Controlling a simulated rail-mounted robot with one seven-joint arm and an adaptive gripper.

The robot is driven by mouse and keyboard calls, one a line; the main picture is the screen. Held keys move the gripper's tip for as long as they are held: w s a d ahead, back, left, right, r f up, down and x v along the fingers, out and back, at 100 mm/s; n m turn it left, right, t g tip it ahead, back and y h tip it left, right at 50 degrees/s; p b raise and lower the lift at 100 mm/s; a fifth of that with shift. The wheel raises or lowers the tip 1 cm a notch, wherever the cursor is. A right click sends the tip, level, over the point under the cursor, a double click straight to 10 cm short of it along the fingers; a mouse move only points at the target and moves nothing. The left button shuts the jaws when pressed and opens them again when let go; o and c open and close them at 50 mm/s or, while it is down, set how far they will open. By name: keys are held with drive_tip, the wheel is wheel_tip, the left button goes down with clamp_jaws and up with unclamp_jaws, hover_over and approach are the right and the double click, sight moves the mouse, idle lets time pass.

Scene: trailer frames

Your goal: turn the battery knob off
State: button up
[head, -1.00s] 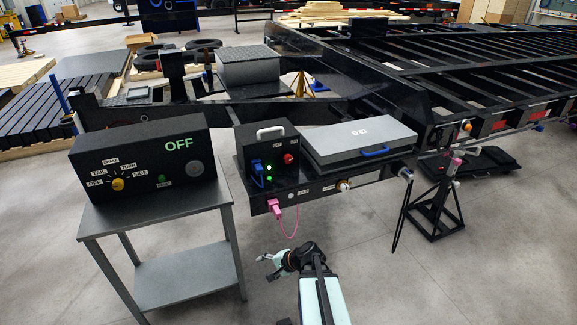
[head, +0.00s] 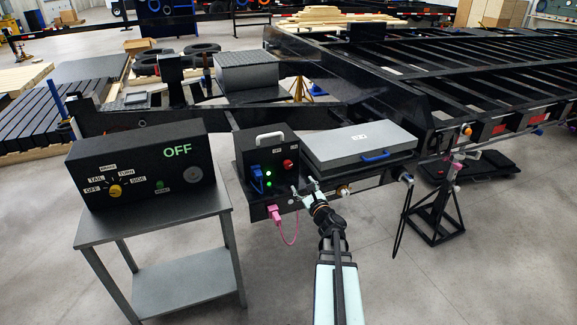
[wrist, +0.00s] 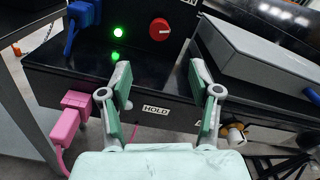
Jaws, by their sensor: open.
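A round red knob (head: 288,164) is on the front of the black box (head: 262,150) with a white handle; I take it as the battery knob. In the wrist view the red knob (wrist: 159,29) is at top centre, beyond my fingertips, with a pale mark on its face. My gripper (wrist: 160,78) is open and empty, its fingers spread to either side of the view's middle. In the head view my gripper (head: 308,193) is in front of the shelf's front edge, below the knob and apart from it. The label above the knob is not readable.
Two green lights (wrist: 117,42) and a blue plug (wrist: 82,16) are left of the knob. A pink plug (wrist: 76,104) with a hanging cord is lower left. A grey lidded box (wrist: 250,55) stands close at right. A control panel (head: 140,165) reading OFF stands on a cart.

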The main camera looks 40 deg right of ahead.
sight(288, 165)
drive_tip(key=p+x, duration=0.2)
drive_tip(key=x, duration=1.2)
drive_tip(key=shift+w+d+f, duration=0.1)
drive_tip(key=shift+w, duration=0.25)
drive_tip(key=c, duration=1.1)
